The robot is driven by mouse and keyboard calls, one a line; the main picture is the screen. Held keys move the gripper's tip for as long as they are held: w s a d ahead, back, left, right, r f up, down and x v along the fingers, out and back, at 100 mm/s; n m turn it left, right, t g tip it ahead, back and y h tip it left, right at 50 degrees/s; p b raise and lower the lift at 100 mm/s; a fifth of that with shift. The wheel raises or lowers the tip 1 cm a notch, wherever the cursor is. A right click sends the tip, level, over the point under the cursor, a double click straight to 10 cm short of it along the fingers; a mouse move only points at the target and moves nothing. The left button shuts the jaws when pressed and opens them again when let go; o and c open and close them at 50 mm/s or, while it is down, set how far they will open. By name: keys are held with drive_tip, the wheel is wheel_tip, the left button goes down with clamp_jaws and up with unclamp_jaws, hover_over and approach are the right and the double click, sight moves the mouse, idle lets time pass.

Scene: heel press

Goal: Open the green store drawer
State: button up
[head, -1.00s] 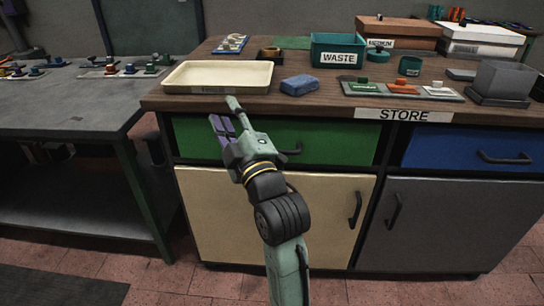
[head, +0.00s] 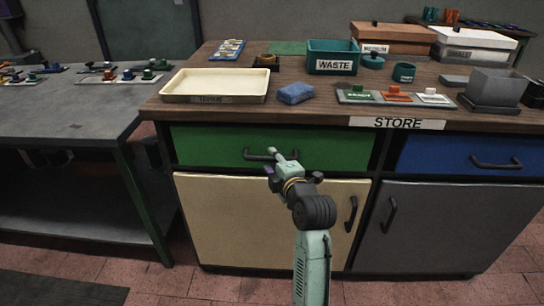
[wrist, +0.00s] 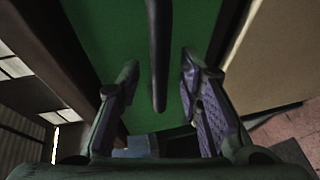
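The green store drawer (head: 330,147) is shut, flush in the front of the wooden-topped counter under the STORE label. Its dark bar handle (head: 257,156) shows just left of my gripper (head: 272,162) in the head view. In the wrist view the green drawer face (wrist: 115,45) fills the middle. There the handle (wrist: 158,60) runs down the picture between the two fingers of my gripper (wrist: 158,95). The fingers are spread with a gap on both sides of the handle, and I see no contact. Part of the handle is hidden behind my gripper in the head view.
A cream cupboard door (head: 240,225) lies below the green drawer. A blue drawer (head: 470,155) is to the right, above a grey door (head: 440,225). A cream tray (head: 215,99) and a blue sponge (head: 295,93) are on the counter above. A grey table (head: 70,120) stands at left.

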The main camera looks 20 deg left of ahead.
drive_tip(key=shift+w+a+f, duration=0.15)
drive_tip(key=shift+w+a, duration=0.3)
drive_tip(key=shift+w, duration=0.1)
drive_tip(key=shift+c, duration=0.4)
clamp_jaws()
